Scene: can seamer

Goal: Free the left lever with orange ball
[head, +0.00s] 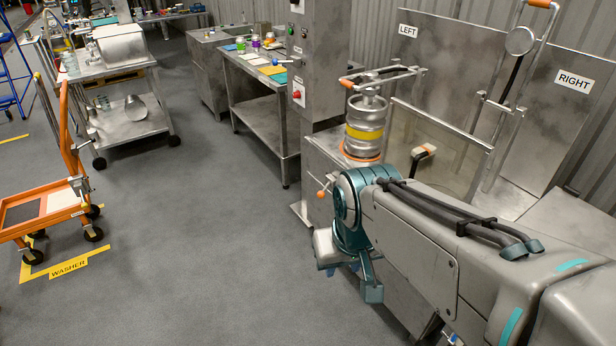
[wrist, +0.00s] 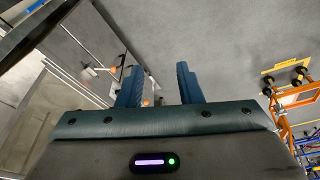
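A small orange ball (head: 321,194) on a short lever sticks out from the machine's left front edge in the head view. In the wrist view, one orange ball (wrist: 116,69) shows left of my fingers, and another orange spot (wrist: 146,103) shows partly behind the left finger. I cannot tell which of these is the left lever's ball. In the head view my gripper hangs in front of the machine, below the orange ball, partly hidden by my arm.
A metal keg (head: 364,128) with a yellow band stands on the machine under an orange-handled clamp (head: 380,75). A clear panel (head: 436,148) stands beside it. LEFT (head: 408,31) and RIGHT (head: 574,81) signs mark the back plates. Floor (head: 200,240) to the left is clear, up to an orange cart (head: 62,200).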

